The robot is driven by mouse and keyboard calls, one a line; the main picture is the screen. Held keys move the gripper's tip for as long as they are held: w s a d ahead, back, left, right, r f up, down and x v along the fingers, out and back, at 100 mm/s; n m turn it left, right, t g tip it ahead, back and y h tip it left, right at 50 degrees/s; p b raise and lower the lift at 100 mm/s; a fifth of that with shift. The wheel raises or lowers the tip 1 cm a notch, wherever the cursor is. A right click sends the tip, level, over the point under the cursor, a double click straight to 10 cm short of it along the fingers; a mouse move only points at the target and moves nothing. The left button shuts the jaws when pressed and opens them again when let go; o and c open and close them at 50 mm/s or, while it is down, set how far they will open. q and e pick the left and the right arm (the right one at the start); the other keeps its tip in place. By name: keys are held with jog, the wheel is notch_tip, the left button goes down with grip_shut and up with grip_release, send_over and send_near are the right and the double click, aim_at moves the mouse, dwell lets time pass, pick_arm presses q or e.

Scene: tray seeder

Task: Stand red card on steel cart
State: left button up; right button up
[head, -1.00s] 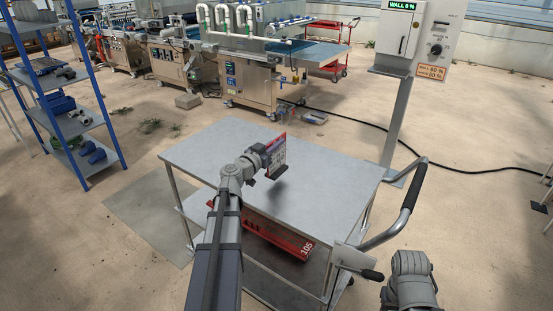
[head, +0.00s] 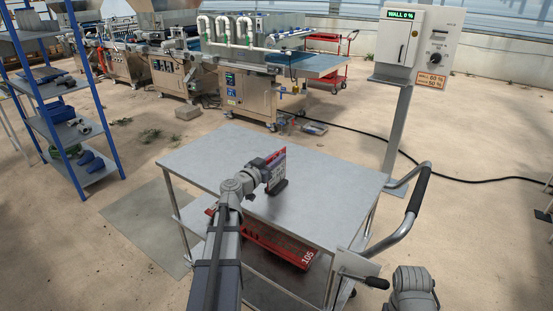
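The steel cart (head: 215,153) stands in front of me with a flat, bare grey top. The red card (head: 275,169) is upright over the middle of that top, its printed face turned to the right, with a red edge and a dark foot at its bottom. The foot is at or very close to the cart top; I cannot tell if it touches. My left gripper (head: 268,164) reaches in from the near side and is shut on the card; its fingertips are partly hidden. My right arm shows at the lower right, but its gripper is out of view.
A red crate marked 105 (head: 270,245) sits on the cart's lower shelf. The cart's push handle (head: 415,195) curves up at the right. A control box (head: 417,40) on a post stands behind right. Blue shelving (head: 85,100) is at the left. The cart top around the card is clear.

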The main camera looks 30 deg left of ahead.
pick_arm(q)
jog(key=shift+o, duration=1.1)
jog(key=s, duration=1.2)
jog(key=shift+a+r, duration=0.2)
jog(key=shift+a, duration=0.25)
jog(key=shift+c, duration=0.4)
